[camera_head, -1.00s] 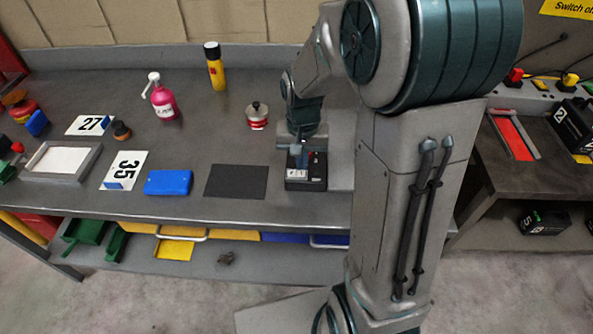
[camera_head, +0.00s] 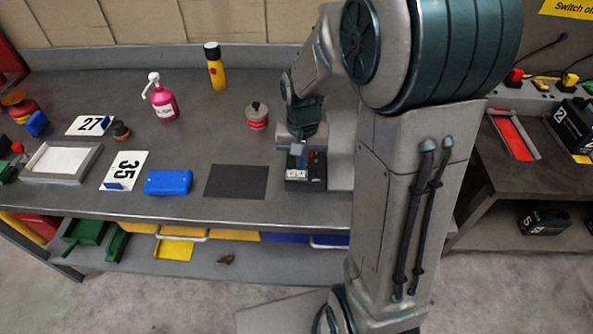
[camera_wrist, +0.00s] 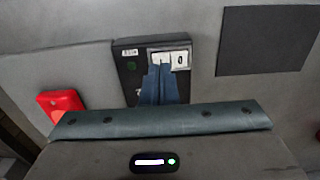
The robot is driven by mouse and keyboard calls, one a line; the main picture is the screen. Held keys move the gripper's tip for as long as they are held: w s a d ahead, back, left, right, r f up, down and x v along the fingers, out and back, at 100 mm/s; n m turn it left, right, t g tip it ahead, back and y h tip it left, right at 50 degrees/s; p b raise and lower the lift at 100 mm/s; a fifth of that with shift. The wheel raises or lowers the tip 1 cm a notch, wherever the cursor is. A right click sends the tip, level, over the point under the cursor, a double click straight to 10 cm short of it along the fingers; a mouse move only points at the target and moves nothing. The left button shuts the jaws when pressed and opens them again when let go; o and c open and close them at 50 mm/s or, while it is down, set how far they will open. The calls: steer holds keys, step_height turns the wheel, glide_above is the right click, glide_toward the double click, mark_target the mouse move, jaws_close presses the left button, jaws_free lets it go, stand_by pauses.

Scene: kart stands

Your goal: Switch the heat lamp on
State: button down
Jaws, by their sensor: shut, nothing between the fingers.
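A black switch box (camera_head: 307,183) sits on the bench beside my arm. In the wrist view the box (camera_wrist: 124,50) has two white keys, one marked 0 (camera_wrist: 181,59) and one partly covered by my fingers (camera_wrist: 160,57). A small dark green square (camera_wrist: 131,66) is on its left side. My gripper (camera_wrist: 160,68) is shut and empty, its blue fingertips over the lower part of the left key. I cannot tell whether they touch it. My gripper also shows above the box in the head view (camera_head: 301,160). I cannot make out the lamp itself.
A dark mat (camera_head: 236,181) and a blue case (camera_head: 168,182) lie left of the box. A red-and-grey tin (camera_head: 257,117), a pink pump bottle (camera_head: 163,102) and a yellow can (camera_head: 215,68) stand farther back. A red object (camera_wrist: 62,103) is at the left in the wrist view.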

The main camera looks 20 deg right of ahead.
mark_target(302, 173)
steer(key=shift+f+b, duration=0.75)
steer(key=shift+f, duration=0.2)
stand_by(0.8)
steer(key=shift+r+p, duration=2.6)
steer(key=shift+r, duration=0.9)
steer(key=s+r+n+t, duration=0.3)
steer(key=s+r, duration=0.7)
steer(key=s, duration=0.4)
steer(key=shift+s+r+n+t, duration=0.15)
steer(key=shift+s+n+t, duration=0.1)
steer(key=shift+n+t, duration=0.05)
